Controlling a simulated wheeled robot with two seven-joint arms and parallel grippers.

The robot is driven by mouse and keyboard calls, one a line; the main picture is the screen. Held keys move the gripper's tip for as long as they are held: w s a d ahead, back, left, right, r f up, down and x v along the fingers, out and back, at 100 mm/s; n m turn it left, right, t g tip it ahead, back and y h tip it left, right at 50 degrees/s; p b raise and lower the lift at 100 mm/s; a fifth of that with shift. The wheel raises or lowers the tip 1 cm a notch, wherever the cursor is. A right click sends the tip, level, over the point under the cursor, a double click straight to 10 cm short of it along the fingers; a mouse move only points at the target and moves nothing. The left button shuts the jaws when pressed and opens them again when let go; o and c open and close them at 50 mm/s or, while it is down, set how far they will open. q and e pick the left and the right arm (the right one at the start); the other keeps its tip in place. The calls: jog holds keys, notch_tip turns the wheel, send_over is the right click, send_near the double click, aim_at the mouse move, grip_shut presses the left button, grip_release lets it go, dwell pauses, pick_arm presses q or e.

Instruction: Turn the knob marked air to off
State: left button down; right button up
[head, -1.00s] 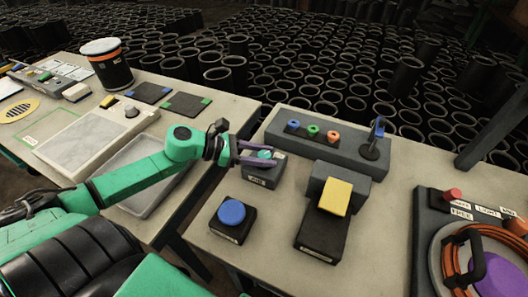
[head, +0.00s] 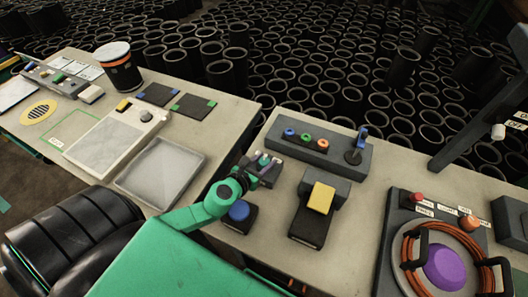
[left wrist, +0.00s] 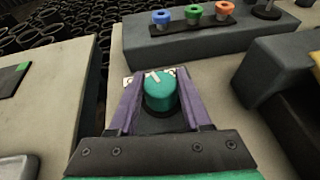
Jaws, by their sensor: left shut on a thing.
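A teal knob (left wrist: 160,93) sits on a small dark grey box, with a white pointer line on its top. In the left wrist view the line points up and a little left. Small pale labels show beside the knob at both sides, too small to read. My left gripper (head: 266,160) has its two purple fingers on either side of the knob, shut on it. In the head view the knob's box (head: 268,177) is partly hidden by the gripper. My right gripper is not in view.
A blue button (head: 239,211) on a black box is close beside my left wrist. A yellow-topped pedal block (head: 320,198) stands to the right. Behind is a grey block (head: 318,159) with coloured rings and a blue-tipped lever (head: 358,147). An orange hose coil lies further right.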

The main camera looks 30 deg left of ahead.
pick_arm(q)
jog(key=shift+n+y+p, duration=0.85)
jog(key=shift+n+y, duration=0.05)
jog(key=shift+y, duration=0.1)
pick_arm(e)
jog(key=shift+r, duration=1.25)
pick_arm(q)
jog(key=shift+c, duration=1.8)
grip_release()
jog(key=b+v, duration=0.1)
jog(key=v, duration=1.3)
jog(key=shift+s+d, duration=0.1)
jog(key=shift+s, duration=0.15)
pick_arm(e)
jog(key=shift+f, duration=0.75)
